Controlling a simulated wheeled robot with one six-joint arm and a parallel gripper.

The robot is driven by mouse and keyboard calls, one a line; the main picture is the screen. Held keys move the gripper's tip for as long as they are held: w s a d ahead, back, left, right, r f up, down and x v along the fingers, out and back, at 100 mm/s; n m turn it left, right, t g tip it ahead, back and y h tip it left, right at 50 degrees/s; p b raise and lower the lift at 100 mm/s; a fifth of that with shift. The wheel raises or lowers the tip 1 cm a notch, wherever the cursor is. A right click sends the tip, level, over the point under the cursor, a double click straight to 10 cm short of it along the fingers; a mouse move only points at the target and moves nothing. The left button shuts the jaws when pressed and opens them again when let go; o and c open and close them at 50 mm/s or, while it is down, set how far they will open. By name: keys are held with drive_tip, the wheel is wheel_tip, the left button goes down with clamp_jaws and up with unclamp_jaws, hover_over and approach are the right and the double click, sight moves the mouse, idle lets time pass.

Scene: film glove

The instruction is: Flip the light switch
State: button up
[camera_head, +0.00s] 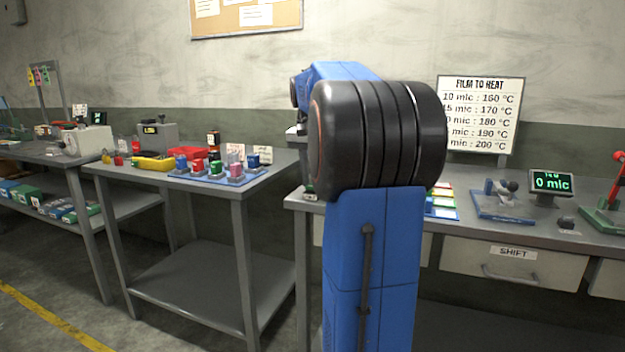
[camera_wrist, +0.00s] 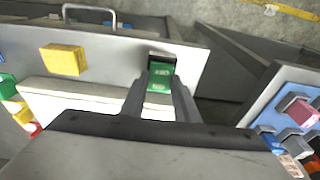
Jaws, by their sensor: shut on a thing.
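In the wrist view, my gripper (camera_wrist: 160,84) has its two dark fingers on either side of a small green piece (camera_wrist: 161,70) with pale markings. The fingers are shut on it. The piece has a black end and is at the edge of the grey bench top. I cannot tell whether it is the light switch. In the head view, my blue and black arm hides my gripper. A small green and dark thing (camera_head: 309,193) shows at the bench's left front corner, beside my arm. No plainly marked light switch shows.
A yellow block (camera_wrist: 64,59) lies on the bench in the wrist view. The right bench (camera_head: 490,231) also bears a blue-based device (camera_head: 503,205) and a display (camera_head: 552,183). A gap separates it from the left table (camera_head: 255,183), which holds several coloured blocks.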

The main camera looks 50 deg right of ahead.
drive_tip(key=shift+w+d+g+y, duration=0.1)
drive_tip(key=shift+d+g+y, duration=0.2)
drive_tip(key=shift+y, duration=0.4)
drive_tip(key=shift+r, duration=0.1)
drive_tip(key=o, duration=1)
drive_tip(key=shift+o, duration=0.2)
wheel_tip(320, 180, up, 17)
drive_tip(key=shift+a+r, duration=0.15)
drive_tip(key=shift+a, duration=0.15)
